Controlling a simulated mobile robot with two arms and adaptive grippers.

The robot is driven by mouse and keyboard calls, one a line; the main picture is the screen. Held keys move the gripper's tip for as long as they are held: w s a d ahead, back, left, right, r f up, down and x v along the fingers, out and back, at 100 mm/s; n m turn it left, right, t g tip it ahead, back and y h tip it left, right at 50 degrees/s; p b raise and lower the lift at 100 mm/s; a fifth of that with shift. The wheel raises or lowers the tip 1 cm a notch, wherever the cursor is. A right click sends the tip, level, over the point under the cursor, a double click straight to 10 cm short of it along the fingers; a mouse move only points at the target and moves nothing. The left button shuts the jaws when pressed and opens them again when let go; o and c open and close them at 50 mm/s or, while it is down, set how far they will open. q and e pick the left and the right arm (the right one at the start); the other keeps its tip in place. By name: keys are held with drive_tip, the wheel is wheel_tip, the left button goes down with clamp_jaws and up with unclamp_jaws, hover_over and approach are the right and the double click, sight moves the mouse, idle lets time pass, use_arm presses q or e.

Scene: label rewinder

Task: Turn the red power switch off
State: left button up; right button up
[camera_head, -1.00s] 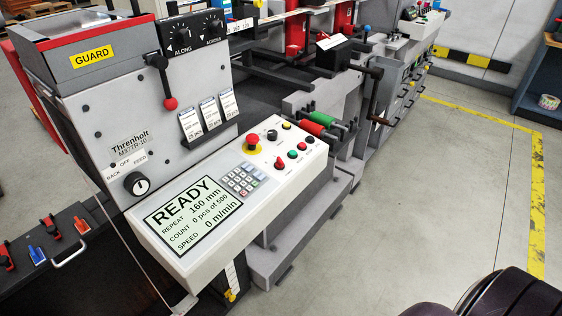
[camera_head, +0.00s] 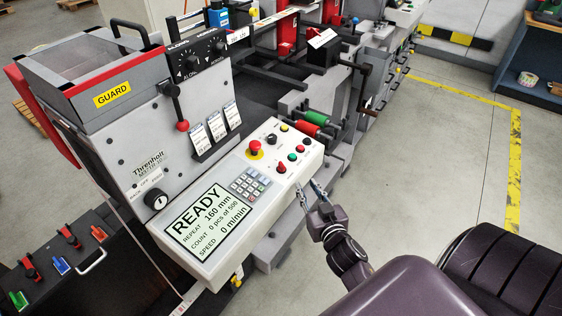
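The red power switch (camera_head: 281,167) appears to be the small red handle near the front right edge of the white control panel (camera_head: 205,262). Its exact setting is too small to tell. The panel's display (camera_head: 205,220) reads READY, 160 mm, 0 pcs of 500 and 0 m/min. My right gripper (camera_head: 308,186) is open and empty, just off the panel's right edge, to the right of and below the red switch. It is apart from the switch. My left gripper is not in view.
A red mushroom button (camera_head: 254,148) on a yellow base, a black knob (camera_head: 271,139), a keypad (camera_head: 249,184) and several small buttons crowd the panel near the switch. Red and green rollers (camera_head: 312,118) lie behind it. The floor (camera_head: 430,150) to the right is open.

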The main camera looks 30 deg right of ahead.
sight(285, 169)
drive_tip(key=w+t+y, duration=0.1)
drive_tip(key=w, duration=0.2)
drive_tip(key=w+a+r+n+t+y+p, duration=0.1)
drive_tip(key=w, duration=0.2)
drive_tip(key=w+t+y, duration=0.1)
drive_tip(key=w+y, duration=0.1)
drive_tip(key=w, duration=0.1)
drive_tip(key=shift+w+a+r+n, duration=0.2)
drive_tip(key=shift+w+a+n, duration=0.1)
drive_tip(key=shift+a+n, duration=0.1)
clamp_jaws()
